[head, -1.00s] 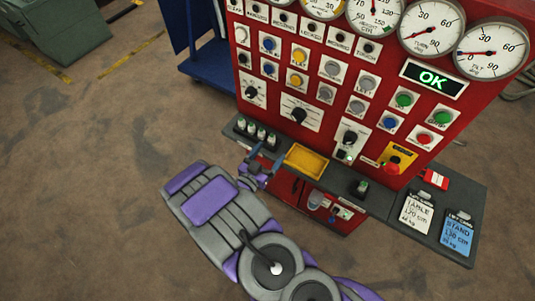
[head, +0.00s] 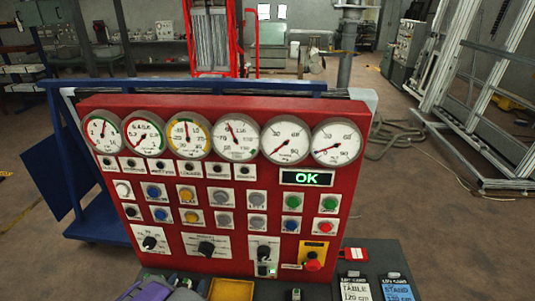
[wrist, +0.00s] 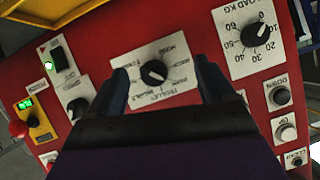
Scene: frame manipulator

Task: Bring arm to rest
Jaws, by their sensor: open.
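My gripper (wrist: 163,78) is open in the wrist view, its two dark fingers spread apart with nothing between them. It faces the red control panel (wrist: 180,45), with a black rotary knob (wrist: 153,73) on a white plate showing between the fingers. I cannot tell how far the fingers are from the panel. In the head view only a purple and grey part of my arm (head: 160,290) shows at the bottom edge, in front of the panel. The fingers cannot be made out there.
The panel (head: 190,240) carries gauges, buttons and a lit OK display (head: 307,178). A yellow tray (head: 230,290) and cards (head: 397,288) lie on its ledge. A blue trolley (head: 90,230) stands behind left. Open floor (head: 450,225) lies to the right.

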